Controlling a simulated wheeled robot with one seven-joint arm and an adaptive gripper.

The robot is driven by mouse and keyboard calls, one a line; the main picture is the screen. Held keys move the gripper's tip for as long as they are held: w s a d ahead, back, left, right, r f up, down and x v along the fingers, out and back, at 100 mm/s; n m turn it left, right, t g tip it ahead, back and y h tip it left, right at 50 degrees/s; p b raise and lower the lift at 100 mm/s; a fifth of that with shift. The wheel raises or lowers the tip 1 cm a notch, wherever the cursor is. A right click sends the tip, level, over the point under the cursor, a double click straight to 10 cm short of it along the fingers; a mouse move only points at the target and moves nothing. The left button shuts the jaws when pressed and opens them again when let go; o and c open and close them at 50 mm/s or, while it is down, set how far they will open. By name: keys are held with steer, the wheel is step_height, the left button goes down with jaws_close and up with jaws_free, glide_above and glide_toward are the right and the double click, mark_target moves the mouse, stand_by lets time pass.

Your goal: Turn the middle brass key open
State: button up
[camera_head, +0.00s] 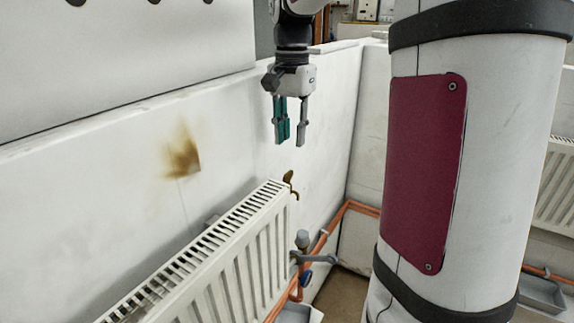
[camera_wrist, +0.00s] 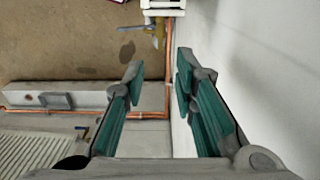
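In the wrist view my gripper (camera_wrist: 160,72) is also open and empty. A small brass-coloured piece (camera_wrist: 132,28) shows beyond the fingertips; I cannot tell whether it is the key.
A white wall (camera_head: 230,150) with a brown stain runs behind the radiator. Copper pipe (camera_head: 325,232) and a grey valve with a blue knob (camera_head: 306,278) sit low by the radiator's end. Another radiator (camera_head: 556,185) stands far right. My column blocks much of the right side.

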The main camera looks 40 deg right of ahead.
mark_target(288, 178)
step_height(288, 178, down, 8)
steer(key=shift+f, duration=0.25)
jaws_close()
